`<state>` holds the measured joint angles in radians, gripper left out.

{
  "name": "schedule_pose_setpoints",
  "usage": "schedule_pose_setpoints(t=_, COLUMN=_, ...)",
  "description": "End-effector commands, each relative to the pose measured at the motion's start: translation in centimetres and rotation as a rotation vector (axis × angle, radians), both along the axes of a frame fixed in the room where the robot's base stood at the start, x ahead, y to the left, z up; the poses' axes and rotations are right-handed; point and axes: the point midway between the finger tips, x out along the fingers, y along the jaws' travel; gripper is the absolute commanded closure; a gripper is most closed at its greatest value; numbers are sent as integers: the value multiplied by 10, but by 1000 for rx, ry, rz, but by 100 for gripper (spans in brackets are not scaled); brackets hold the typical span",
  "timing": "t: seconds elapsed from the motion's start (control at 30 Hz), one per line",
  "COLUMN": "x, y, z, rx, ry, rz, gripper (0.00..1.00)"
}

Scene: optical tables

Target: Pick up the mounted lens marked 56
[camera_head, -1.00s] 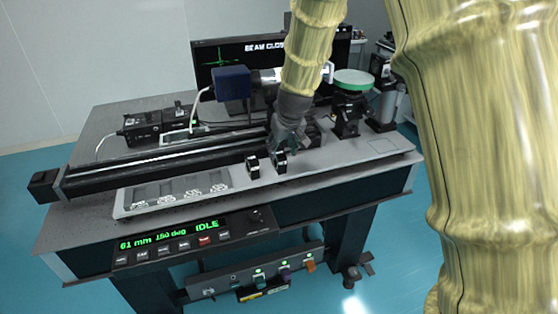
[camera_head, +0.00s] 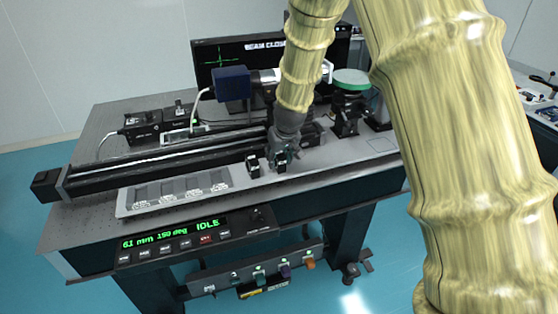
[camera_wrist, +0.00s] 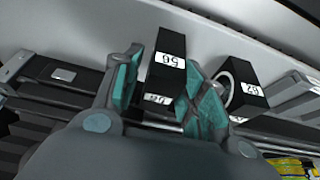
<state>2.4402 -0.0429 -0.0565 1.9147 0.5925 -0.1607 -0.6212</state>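The mounted lens marked 56 (camera_wrist: 168,72) is a black block with a white label, seen in the wrist view between my gripper's two teal-padded fingers. My gripper (camera_wrist: 162,62) is open around it. A gap shows on the left finger's side; the right finger is very close, and I cannot tell if it touches. In the head view my gripper (camera_head: 284,152) is low over the right one of two small black mounts (camera_head: 281,166). The lens glass of the 56 mount is not visible.
A second black lens mount (camera_wrist: 245,90) with a round ring and its own label stands close beside the right finger. It also shows in the head view (camera_head: 253,166). A long black rail (camera_head: 160,170) runs behind. A green-topped post (camera_head: 350,79) stands to the right.

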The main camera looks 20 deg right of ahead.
Motion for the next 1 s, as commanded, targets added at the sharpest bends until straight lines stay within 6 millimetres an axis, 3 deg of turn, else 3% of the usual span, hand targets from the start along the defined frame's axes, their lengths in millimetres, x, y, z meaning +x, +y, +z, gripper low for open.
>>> schedule_pose_setpoints(t=0.03, x=0, y=0, z=0, rx=0, ry=0, rz=0, gripper=74)
schedule_pose_setpoints(t=0.2, x=0, y=0, z=0, rx=0, ry=0, rz=0, gripper=100)
schedule_pose_setpoints(t=0.57, x=1, y=0, z=4, rx=0, ry=-2, rz=1, gripper=100)
schedule_pose_setpoints(t=0.9, x=1, y=0, z=36, rx=-1, ry=-4, rz=1, gripper=100)
schedule_pose_setpoints(t=1.0, x=-16, y=1, z=35, rx=1, ry=1, rz=0, gripper=100)
